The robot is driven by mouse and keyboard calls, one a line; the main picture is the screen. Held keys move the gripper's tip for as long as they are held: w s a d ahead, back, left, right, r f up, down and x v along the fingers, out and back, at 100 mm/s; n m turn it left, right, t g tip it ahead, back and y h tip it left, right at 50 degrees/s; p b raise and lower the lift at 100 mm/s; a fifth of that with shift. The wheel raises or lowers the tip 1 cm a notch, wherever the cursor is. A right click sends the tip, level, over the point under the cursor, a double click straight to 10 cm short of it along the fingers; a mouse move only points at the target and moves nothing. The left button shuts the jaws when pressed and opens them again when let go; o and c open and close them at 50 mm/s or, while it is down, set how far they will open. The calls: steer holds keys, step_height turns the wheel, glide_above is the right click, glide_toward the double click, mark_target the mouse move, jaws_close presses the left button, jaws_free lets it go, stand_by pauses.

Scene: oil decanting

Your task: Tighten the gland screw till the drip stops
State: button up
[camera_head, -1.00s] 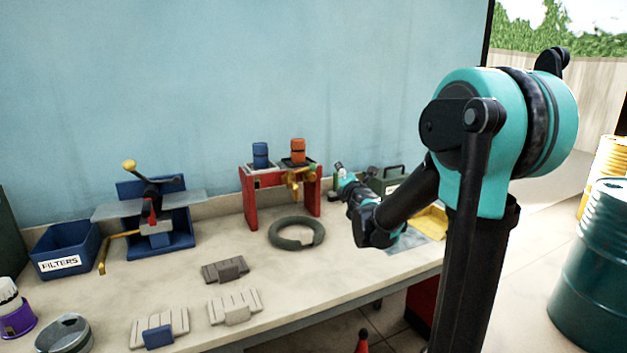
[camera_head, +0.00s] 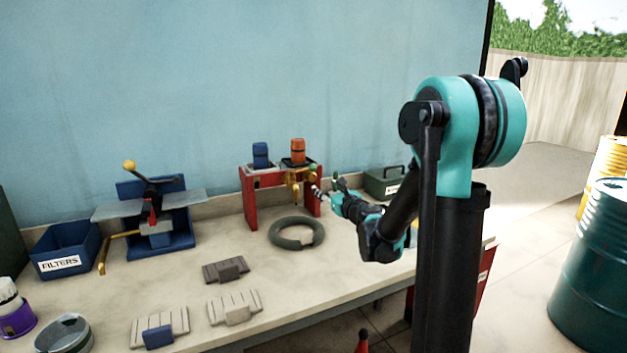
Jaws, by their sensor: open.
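A red stand (camera_head: 252,203) on the bench carries a blue container (camera_head: 260,154) and an orange container (camera_head: 297,151). A brass tap assembly (camera_head: 294,178) hangs below the orange container. The gland screw is too small to pick out, and I cannot see whether anything drips. My gripper (camera_head: 318,191) is open and empty, just right of the brass tap at the stand's right leg. I cannot tell whether its fingertips touch anything.
A dark green ring (camera_head: 297,232) lies in front of the stand. A green toolbox (camera_head: 385,181) stands behind my arm. A blue press (camera_head: 158,215), a filters bin (camera_head: 66,250) and several slatted blocks (camera_head: 234,305) are to the left. Drums (camera_head: 598,262) stand on the floor at right.

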mark_target(313, 177)
steer(key=x, duration=1)
steer(key=shift+w, duration=0.2)
steer(key=shift+c, duration=0.3)
steer(key=c, duration=1.1)
steer(key=m, duration=0.4)
steer(key=shift+m, duration=1.8)
